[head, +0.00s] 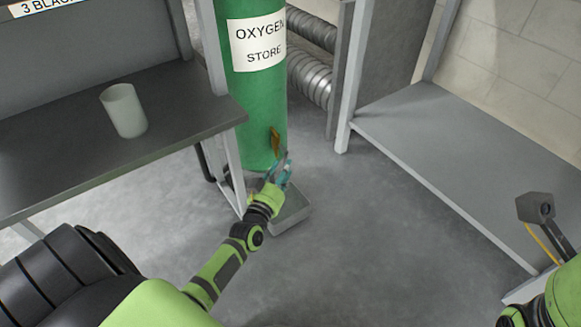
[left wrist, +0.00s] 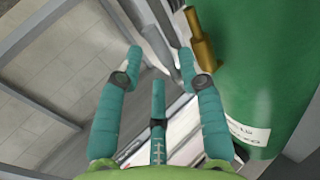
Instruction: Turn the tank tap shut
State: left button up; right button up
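The green tank (head: 253,110) stands upright, labelled "OXYGEN STORE". Its brass tap (head: 275,139) sticks out low on the front. My left gripper (head: 277,172) is just below the tap. In the left wrist view the left gripper (left wrist: 162,75) has its teal fingers spread, with nothing clearly held. The brass tap (left wrist: 202,42) is beyond the tip of its right finger, against the green tank (left wrist: 262,70). Grey bars run past the fingertips; I cannot tell whether one is the tap's handle, or whether a finger touches the tap. My right gripper is out of view.
A grey tray (head: 298,213) lies on the floor below the tap. A dark bench (head: 70,150) with a pale cup (head: 124,110) is close on the left. A grey shelf (head: 450,150) stands on the right.

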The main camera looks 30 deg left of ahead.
pick_arm(q)
jog(key=shift+w+a+f+b, duration=0.15)
jog(key=shift+w+b, duration=0.1)
jog(key=shift+w, duration=0.4)
jog(key=shift+w+a+r+b, duration=0.1)
jog(key=shift+w+b, duration=0.15)
jog(key=shift+w, duration=0.4)
jog(key=shift+w+a+f+b, duration=0.15)
jog(key=shift+w+b, duration=0.1)
jog(key=shift+w, duration=0.4)
jog(key=shift+r, duration=0.15)
grip_shut()
